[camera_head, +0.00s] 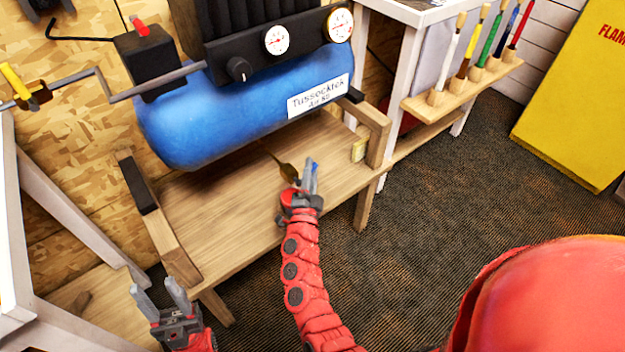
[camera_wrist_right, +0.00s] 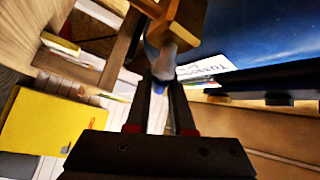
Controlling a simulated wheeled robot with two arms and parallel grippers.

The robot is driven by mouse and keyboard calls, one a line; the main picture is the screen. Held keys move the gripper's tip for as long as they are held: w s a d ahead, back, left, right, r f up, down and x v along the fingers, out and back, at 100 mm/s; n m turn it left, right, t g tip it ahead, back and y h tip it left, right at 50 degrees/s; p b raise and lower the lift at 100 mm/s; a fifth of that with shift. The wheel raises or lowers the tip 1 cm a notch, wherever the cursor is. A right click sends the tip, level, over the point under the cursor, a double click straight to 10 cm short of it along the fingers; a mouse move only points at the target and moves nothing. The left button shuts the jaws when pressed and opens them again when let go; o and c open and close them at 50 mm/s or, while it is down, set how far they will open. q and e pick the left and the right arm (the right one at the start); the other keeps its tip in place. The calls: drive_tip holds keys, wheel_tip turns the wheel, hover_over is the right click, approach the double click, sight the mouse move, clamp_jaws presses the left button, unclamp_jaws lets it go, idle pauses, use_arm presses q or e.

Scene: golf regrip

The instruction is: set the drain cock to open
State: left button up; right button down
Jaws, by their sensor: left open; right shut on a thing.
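The blue air tank (camera_head: 240,115) sits on a wooden stand. The brass drain cock (camera_head: 289,172) hangs on a thin stem below the tank's underside, and its brass-brown body (camera_wrist_right: 185,25) fills the top of the right wrist view. My right gripper (camera_head: 310,172) is beside the cock, to its right in the head view. It is shut on a small bluish-grey piece (camera_wrist_right: 162,62), which looks like the cock's lever; the fingers hide part of it, so its exact angle is unclear. My left gripper (camera_head: 162,297) is open and empty at the lower left, away from the cock.
The stand's wooden shelf (camera_head: 225,205) lies under the tank, with side rails at both ends. A small yellowish block (camera_head: 359,150) sits at its right. A rack (camera_head: 462,88) holding several colored-handled tools and a yellow panel (camera_head: 575,100) stand further right. Dark carpet is clear between.

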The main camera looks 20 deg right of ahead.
sight(298, 181)
drive_tip(key=n+t+b, duration=0.1)
drive_tip(key=a+n+t+b, duration=0.1)
drive_tip(key=n, duration=0.1)
drive_tip(key=shift+s+y, duration=0.15)
drive_tip(key=shift+y, duration=0.25)
drive_tip(key=n+t+b, duration=0.1)
drive_tip(key=n+t+y+b, duration=0.1)
drive_tip(key=n, duration=0.1)
drive_tip(key=a+r+n+t+y+b, duration=0.1)
drive_tip(key=n, duration=0.1)
drive_tip(key=shift+s+r, duration=0.1)
drive_tip(key=shift+s, duration=0.1)
drive_tip(key=n+y, duration=0.1)
drive_tip(key=n+t+y+b, duration=0.1)
drive_tip(key=n, duration=0.1)
drive_tip(key=shift+s+a+r+t+y, duration=0.1)
drive_tip(key=shift+a+r+t+y, duration=0.1)
drive_tip(key=shift+a+t+y, duration=0.15)
drive_tip(key=shift+s+a+r+n+t+y+b, duration=0.1)
drive_tip(key=shift+a+n+t+y+b, duration=0.15)
drive_tip(key=shift+n+y, duration=1.05)
drive_tip(key=shift+s+a+r+n+t+y+b, duration=0.1)
drive_tip(key=shift+a+n+y+b, duration=0.15)
drive_tip(key=shift+n+y, duration=1.05)
drive_tip(key=shift+s+a+n+t+y+b, duration=0.1)
drive_tip(key=shift+a+n+t+y+b, duration=0.2)
drive_tip(key=shift+n+y, duration=1)
drive_tip(key=shift+d+n, duration=0.1)
drive_tip(key=shift+n, duration=0.2)
